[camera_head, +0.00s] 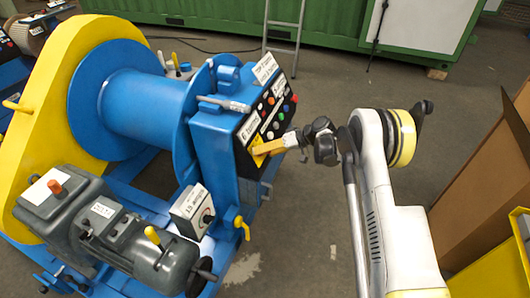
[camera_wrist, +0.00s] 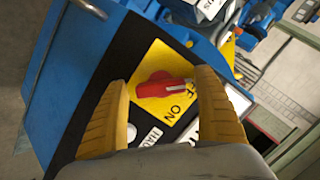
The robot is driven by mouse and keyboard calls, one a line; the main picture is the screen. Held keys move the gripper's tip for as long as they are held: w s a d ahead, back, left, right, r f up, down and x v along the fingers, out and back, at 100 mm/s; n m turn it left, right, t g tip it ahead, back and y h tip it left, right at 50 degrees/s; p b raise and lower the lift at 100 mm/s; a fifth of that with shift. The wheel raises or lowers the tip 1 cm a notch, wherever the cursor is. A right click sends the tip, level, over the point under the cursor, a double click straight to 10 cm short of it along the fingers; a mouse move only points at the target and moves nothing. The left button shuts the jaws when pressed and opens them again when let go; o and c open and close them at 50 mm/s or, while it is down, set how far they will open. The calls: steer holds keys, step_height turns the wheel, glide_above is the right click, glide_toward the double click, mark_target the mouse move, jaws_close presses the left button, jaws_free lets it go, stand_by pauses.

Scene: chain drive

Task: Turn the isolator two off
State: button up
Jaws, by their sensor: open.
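A red rotary switch handle (camera_wrist: 165,88) sits on a yellow plate (camera_wrist: 152,58) in the wrist view. The handle lies nearly level across the picture. The word ON shows on the plate just below it; other lettering is partly hidden by my right finger. My gripper (camera_wrist: 162,80) is open, with one yellow finger on each side of the handle and gaps between. In the head view my gripper (camera_head: 272,147) reaches the lower part of the blue control box and covers most of the plate. A second box with a dial (camera_head: 190,212) stands lower; I cannot read which is isolator two.
The black panel (camera_head: 268,115) carries several coloured buttons above my gripper. A blue drum (camera_head: 135,110), a yellow guard (camera_head: 42,95) and a grey motor (camera_head: 130,250) stand left. A cardboard box (camera_head: 490,180) is at right. The floor between is open.

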steer(key=shift+d+r, duration=0.1)
steer(key=v, duration=1.1)
steer(key=shift+d+r, duration=0.25)
steer(key=shift+d, duration=0.05)
steer(key=shift+r, duration=0.1)
steer(key=s+d+r+m+t+h, duration=0.1)
steer(key=s+d+r+m+h, duration=0.15)
steer(key=s+r, duration=0.55)
steer(key=s+d+r+m+t+h, duration=0.1)
steer(key=s+r+h, duration=0.2)
steer(key=s+r, duration=0.55)
steer(key=s+d+r+m+t+h, duration=0.1)
steer(key=s+d, duration=0.3)
steer(key=s, duration=0.6)
steer(key=s+d+r+m+t+h, duration=0.1)
steer(key=s+d+h, duration=0.3)
steer(key=s, duration=0.6)
steer(key=shift+s+r+m+t, duration=0.3)
steer(key=shift+r+m+t, duration=0.05)
steer(key=shift+r+t, duration=0.25)
steer(key=shift+d, duration=0.1)
